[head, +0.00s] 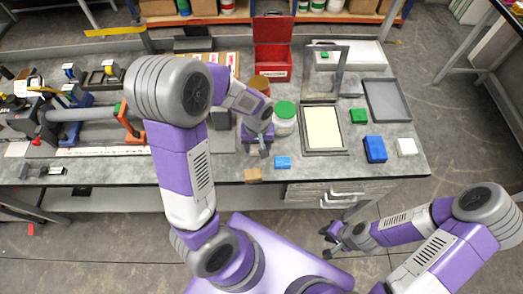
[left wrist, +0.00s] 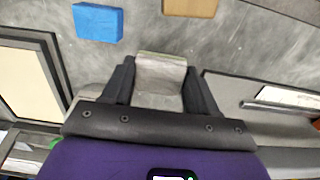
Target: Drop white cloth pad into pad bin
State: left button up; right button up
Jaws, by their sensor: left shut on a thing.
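My left gripper (head: 263,150) is low over the front part of the bench. In the left wrist view, its two dark fingers (left wrist: 160,88) are shut on a pale, greyish-white pad (left wrist: 160,72), which looks like the white cloth pad. In the head view the pad is mostly hidden by the gripper. A red box with its lid raised (head: 272,69), likely the pad bin, stands farther back on the bench, beyond the gripper. My right gripper (head: 329,242) is off the bench's front edge, empty, with its fingers apart.
A blue pad (head: 283,162) and a brown pad (head: 253,175) lie near the front edge. A green-lidded jar (head: 284,117) stands close to my left gripper. A framed panel (head: 324,128), a blue block (head: 375,149) and a white block (head: 406,147) are to the right.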

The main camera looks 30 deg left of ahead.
aim_at(259, 158)
pick_arm(q)
notch_tip(259, 158, down, 5)
jog(key=shift+r+b, duration=0.1)
jog(key=shift+b, duration=0.35)
jog(key=shift+w, duration=0.15)
jog(key=shift+f, duration=0.2)
jog(key=o, duration=0.6)
jog(key=shift+f, duration=0.15)
jog(key=shift+c, duration=0.2)
jog(key=o, duration=0.5)
jog(key=shift+c, duration=0.2)
jog(key=shift+r, duration=0.2)
